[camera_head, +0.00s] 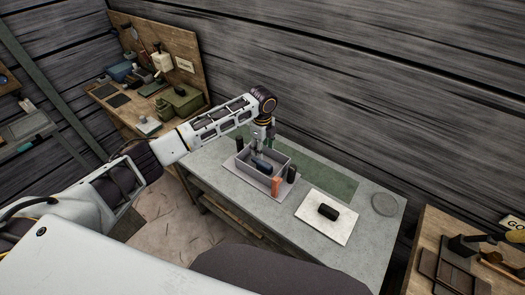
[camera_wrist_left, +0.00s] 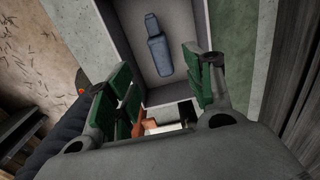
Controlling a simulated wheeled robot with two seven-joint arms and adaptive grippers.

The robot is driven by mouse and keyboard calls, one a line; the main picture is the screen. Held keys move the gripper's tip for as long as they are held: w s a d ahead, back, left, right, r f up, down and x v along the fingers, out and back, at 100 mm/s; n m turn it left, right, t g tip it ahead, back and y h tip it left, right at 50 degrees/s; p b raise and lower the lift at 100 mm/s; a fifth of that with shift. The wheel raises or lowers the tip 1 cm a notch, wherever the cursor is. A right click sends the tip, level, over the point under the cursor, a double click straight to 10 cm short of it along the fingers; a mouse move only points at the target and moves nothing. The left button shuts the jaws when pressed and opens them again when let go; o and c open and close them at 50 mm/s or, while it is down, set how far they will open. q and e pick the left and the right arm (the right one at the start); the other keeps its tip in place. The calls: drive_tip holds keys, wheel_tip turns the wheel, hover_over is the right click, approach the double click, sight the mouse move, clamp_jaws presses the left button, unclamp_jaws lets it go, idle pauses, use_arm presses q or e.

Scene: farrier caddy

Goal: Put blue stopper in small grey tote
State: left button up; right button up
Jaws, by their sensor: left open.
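The blue stopper (camera_head: 263,166) lies on its side inside the small grey tote (camera_head: 251,178) on the workbench. The wrist view shows the stopper (camera_wrist_left: 157,48) on the tote floor with its narrower end pointing away and clear space around it. My left gripper (camera_head: 259,149) reaches down over the tote. In the wrist view its green-padded fingers (camera_wrist_left: 162,82) are spread apart with nothing between them, and the stopper lies beyond their tips. My right gripper is not in view.
An orange block (camera_head: 276,186) and dark upright pieces (camera_head: 291,174) stand close around the tote. A black piece (camera_head: 328,212) rests on a white pad (camera_head: 322,230) to the right. A green mat (camera_head: 325,179) lies behind. The bench's right end holds a grey disc (camera_head: 384,204).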

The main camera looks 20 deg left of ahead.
use_arm(q)
wheel_tip(320, 180, up, 9)
drive_tip(key=shift+r, duration=0.15)
idle(0.4)
idle(0.5)
